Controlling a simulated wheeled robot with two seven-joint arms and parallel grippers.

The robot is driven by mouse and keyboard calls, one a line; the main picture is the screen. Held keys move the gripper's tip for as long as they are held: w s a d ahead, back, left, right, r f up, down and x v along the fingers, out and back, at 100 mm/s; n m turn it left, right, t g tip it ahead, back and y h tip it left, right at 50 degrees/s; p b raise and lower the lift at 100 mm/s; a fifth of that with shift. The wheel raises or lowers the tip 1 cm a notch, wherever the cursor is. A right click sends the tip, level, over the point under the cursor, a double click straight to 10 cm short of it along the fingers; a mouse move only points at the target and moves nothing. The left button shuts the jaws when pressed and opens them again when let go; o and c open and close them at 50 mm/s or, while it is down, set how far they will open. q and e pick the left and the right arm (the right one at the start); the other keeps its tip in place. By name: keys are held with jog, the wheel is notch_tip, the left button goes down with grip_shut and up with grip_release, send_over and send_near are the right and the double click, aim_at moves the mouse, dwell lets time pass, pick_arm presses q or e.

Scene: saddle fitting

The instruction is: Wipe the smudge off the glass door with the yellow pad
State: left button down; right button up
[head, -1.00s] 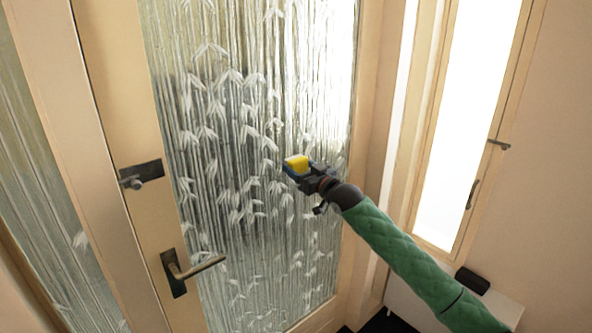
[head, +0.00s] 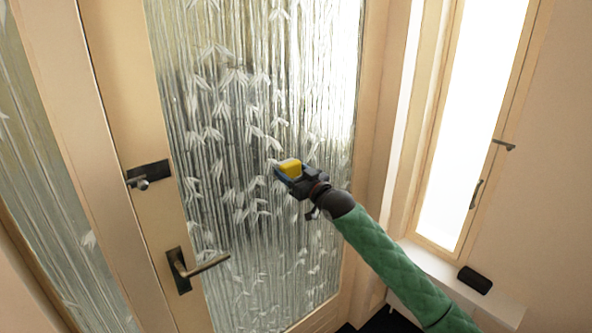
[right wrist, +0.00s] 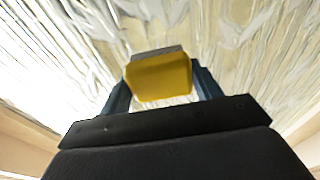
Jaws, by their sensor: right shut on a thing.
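The glass door (head: 225,200) has a patterned pane with bamboo-like leaves and vertical streaks, set in a pale wooden frame. I cannot pick out a smudge among the pattern. The yellow pad (head: 291,168) is in my right gripper (head: 288,173), in front of the middle of the pane. In the right wrist view the yellow pad (right wrist: 160,77) sits between the two fingers, with a grey layer on its far side toward the glass. I cannot tell whether the pad touches the glass. My left gripper is not in view.
A door handle (head: 200,264) and a lock knob (head: 142,182) stick out at the door's left side. At the right is a bright window (head: 462,130) with a sill (head: 440,265) bearing a small black object (head: 475,280).

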jog(key=shift+s+a+p, duration=0.3)
jog(key=shift+s+a, duration=0.35)
jog(key=shift+a, duration=0.25)
jog(key=shift+s+a+p, duration=0.25)
jog(key=shift+s+a, duration=0.35)
jog(key=shift+a, duration=0.25)
jog(key=shift+s+a+p, duration=0.3)
jog(key=shift+s+a, duration=0.35)
jog(key=shift+a, duration=0.25)
jog(key=p, duration=0.2)
send_near(266, 172)
jog(key=shift+r, duration=0.4)
jog(key=v, duration=0.3)
jog(key=shift+r, duration=0.15)
